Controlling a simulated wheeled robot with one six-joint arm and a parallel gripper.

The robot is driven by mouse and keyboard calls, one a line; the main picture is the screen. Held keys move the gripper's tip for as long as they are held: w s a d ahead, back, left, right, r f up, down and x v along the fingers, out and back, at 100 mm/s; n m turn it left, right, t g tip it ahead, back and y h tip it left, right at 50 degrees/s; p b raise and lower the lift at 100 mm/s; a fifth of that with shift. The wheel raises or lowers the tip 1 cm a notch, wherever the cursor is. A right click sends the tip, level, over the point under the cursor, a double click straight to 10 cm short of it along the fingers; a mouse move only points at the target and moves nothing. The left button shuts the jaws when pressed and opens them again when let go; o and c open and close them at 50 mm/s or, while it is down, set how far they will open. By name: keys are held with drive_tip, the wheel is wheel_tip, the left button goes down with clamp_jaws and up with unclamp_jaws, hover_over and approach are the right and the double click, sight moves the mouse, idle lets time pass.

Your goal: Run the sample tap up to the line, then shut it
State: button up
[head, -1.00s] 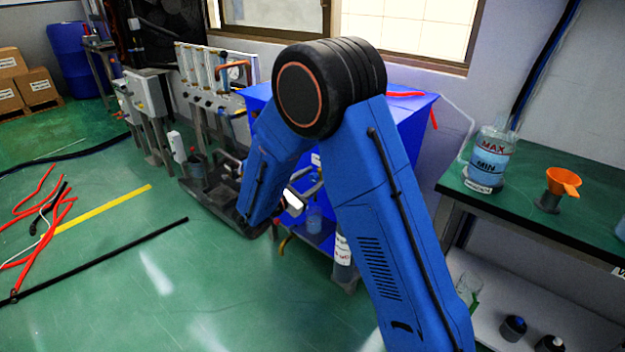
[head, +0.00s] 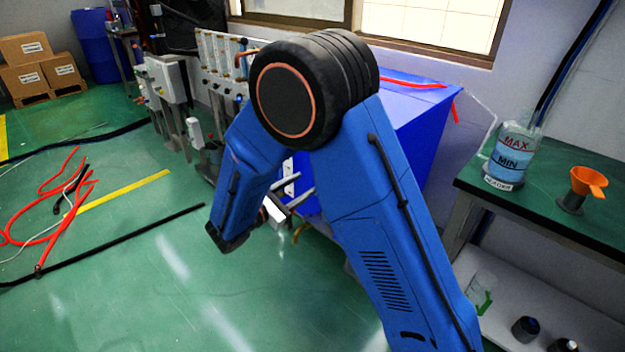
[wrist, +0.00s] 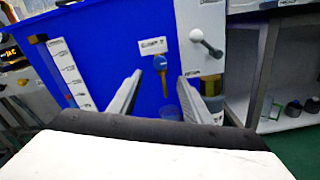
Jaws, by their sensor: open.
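In the wrist view a small tap (wrist: 160,64) with a blue and brass-coloured body sits on the front of the blue tank (wrist: 115,40), below a white label. A clear vessel (wrist: 171,112) stands low beneath it, partly hidden by my gripper; its line and level cannot be made out. My gripper (wrist: 160,77) is open and empty, its two grey fingers apart on either side of the tap's column, with the tap appearing beyond them. In the head view my arm hides most of the tank's front and the tap.
A white marked strip (wrist: 69,73) is on the left. A bench (head: 545,215) at right carries a MAX/MIN bottle (head: 513,155) and an orange funnel (head: 589,181). Red hoses (head: 50,215) lie on the floor left.

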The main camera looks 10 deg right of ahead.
drive_tip(key=shift+v, duration=2.2)
drive_tip(key=s+d+r+m+g+y, duration=0.25)
drive_tip(key=s+d+m+g, duration=0.3)
drive_tip(key=d, duration=0.55)
drive_tip(key=s+d+r+m+g+y, duration=0.1)
drive_tip(key=s+d+r+m+g, duration=0.25)
drive_tip(key=s+d, duration=0.5)
drive_tip(key=s+d+r+m+t+y, duration=0.1)
drive_tip(key=s+m+y, duration=0.4)
drive_tip(key=s, duration=0.3)
drive_tip(key=s+d+r+m+t+y, duration=0.2)
drive_tip(key=s+m+y, duration=0.4)
drive_tip(key=s, duration=0.3)
drive_tip(key=shift+s+d+m, duration=0.2)
drive_tip(key=shift+d+m, duration=0.15)
drive_tip(key=shift+m, duration=0.35)
